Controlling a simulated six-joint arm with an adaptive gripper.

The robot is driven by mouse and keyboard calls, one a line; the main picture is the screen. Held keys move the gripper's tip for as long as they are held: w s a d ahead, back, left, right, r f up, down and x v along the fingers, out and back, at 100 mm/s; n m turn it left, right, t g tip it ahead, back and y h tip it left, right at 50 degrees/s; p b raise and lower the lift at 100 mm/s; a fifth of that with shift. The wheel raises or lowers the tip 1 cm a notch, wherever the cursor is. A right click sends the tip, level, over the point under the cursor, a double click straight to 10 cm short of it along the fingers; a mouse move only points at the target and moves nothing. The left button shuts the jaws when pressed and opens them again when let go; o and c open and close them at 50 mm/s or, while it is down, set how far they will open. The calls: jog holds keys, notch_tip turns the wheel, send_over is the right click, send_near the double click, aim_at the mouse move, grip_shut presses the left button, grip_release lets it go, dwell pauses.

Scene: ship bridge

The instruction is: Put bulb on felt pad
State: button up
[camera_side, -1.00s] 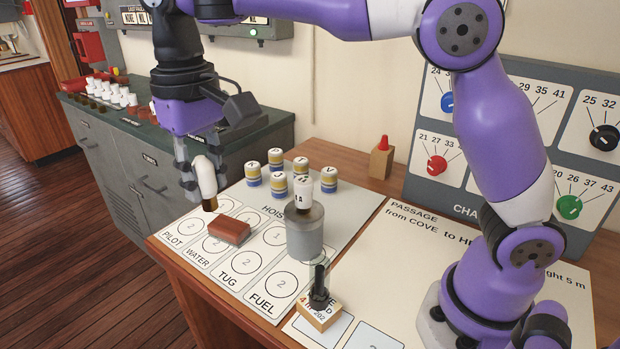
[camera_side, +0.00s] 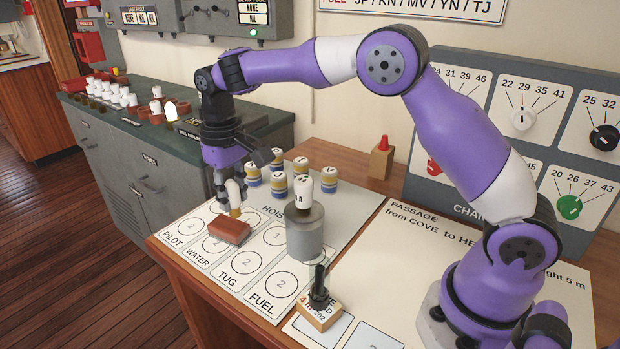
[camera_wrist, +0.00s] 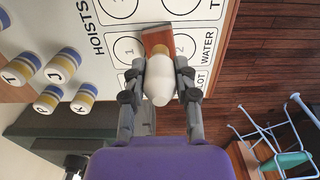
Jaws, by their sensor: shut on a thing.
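My gripper (camera_side: 228,198) is shut on a white bulb (camera_side: 233,193) with a yellowish base pointing down. In the wrist view my gripper (camera_wrist: 160,95) holds the bulb (camera_wrist: 159,82) between its two fingers. The reddish-brown, block-shaped pad (camera_side: 228,231) lies on the chart sheet, by the PILOT and WATER columns; I take it to be the felt pad. It also shows in the wrist view (camera_wrist: 157,40), partly hidden behind the bulb. The bulb's base is just above or at the pad's far edge; I cannot tell whether they touch.
A grey cylinder (camera_side: 306,236) with a white-topped piece on it stands right of the pad. Several banded cylinders (camera_side: 278,186) stand behind. A wooden block with a black handle (camera_side: 319,302) is at the front.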

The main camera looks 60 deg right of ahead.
aim_at(235, 209)
jog(key=shift+f, duration=1.75)
jog(key=shift+f, duration=0.15)
jog(key=o, duration=0.9)
jog(key=shift+c, duration=0.2)
